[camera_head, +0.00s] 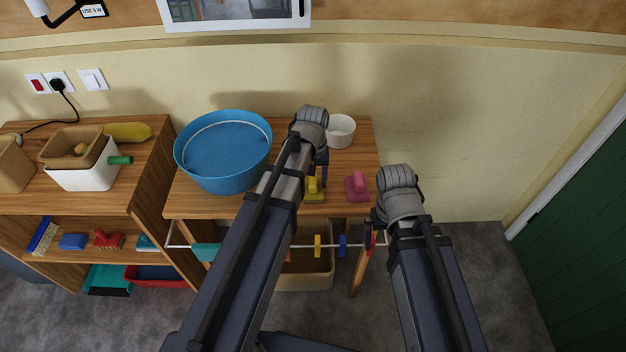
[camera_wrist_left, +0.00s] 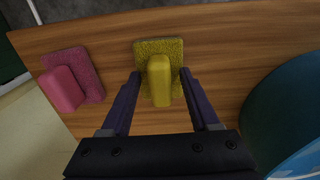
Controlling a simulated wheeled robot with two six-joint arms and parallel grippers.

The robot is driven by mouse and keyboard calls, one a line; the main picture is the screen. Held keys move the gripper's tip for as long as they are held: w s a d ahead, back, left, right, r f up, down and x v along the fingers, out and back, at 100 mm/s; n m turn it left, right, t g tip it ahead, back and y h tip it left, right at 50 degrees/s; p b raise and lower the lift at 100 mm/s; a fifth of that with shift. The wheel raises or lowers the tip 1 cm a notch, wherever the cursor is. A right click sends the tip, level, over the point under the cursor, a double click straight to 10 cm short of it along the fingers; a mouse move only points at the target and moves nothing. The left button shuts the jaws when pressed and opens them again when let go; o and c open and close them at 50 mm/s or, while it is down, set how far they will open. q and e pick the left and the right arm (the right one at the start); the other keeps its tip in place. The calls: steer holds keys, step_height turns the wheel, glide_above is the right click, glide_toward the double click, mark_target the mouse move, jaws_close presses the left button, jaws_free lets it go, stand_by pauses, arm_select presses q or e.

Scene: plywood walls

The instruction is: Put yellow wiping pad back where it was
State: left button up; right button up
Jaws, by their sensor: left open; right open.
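The yellow wiping pad (camera_head: 314,190) lies flat on the wooden table, near its front edge. Its raised handle faces up. In the left wrist view the yellow pad (camera_wrist_left: 160,80) sits between the fingers of my left gripper (camera_wrist_left: 160,74), which is open around the handle with a gap on both sides. In the head view my left gripper (camera_head: 320,176) is right over the pad and partly hides it. My right gripper (camera_head: 377,222) is open and empty near the table's front right; its fingers are mostly hidden by its own wrist.
A pink pad (camera_head: 357,186) lies right of the yellow one. A blue basin (camera_head: 222,150) and a white cup (camera_head: 341,131) stand on the table. A front rail (camera_head: 270,246) holds coloured clips above a beige bin (camera_head: 304,271). A shelf unit (camera_head: 100,200) stands left.

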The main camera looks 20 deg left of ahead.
mark_target(313, 180)
arm_select(q)
step_height(313, 180, up, 12)
steer(key=p, duration=1.2)
steer(key=s+d+m+y, duration=0.1)
steer(key=s+d+m, duration=0.6)
steer(key=s+d, duration=0.3)
steer(key=s, duration=0.4)
steer(key=shift+d+r, duration=0.15)
steer(key=shift+d, duration=0.05)
